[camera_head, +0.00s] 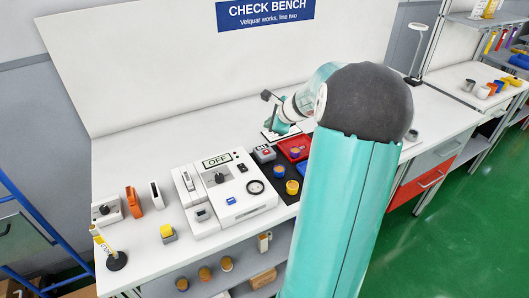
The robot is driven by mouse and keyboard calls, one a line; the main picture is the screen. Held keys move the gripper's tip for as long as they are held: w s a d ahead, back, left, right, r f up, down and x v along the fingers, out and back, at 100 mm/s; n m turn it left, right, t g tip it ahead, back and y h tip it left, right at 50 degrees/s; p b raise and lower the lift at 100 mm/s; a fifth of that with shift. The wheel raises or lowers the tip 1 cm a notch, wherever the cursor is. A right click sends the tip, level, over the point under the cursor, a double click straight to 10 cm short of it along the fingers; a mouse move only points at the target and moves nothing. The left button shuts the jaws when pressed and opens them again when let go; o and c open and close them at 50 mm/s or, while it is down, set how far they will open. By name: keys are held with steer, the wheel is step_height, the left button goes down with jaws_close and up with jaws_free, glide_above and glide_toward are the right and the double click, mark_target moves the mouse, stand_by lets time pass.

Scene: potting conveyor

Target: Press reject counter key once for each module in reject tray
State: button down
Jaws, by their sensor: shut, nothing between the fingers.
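The red reject tray (284,146) lies on the bench, partly hidden behind my arm. At least one orange-and-purple module (296,153) shows in it; I cannot tell how many more are hidden. A small grey counter box (264,153) with a red part on top stands just left of the tray; its key is too small to make out clearly. My gripper (271,129) is shut and empty. It points down behind the counter box and appears apart from it.
A dark mat (270,184) in front of the tray bears two modules (279,170) (292,187). A white tester (222,182) reading OFF stands to the left. Small devices (134,202) and a yellow-topped block (167,232) stand further left. The back panel (160,70) rises behind.

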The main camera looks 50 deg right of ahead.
mark_target(266, 152)
steer(key=shift+a+f, duration=0.1)
steer(key=shift+f, duration=4.3)
steer(key=shift+w, duration=0.1)
steer(key=shift+f, duration=0.4)
steer(key=shift+f, duration=0.4)
steer(key=shift+r, duration=0.85)
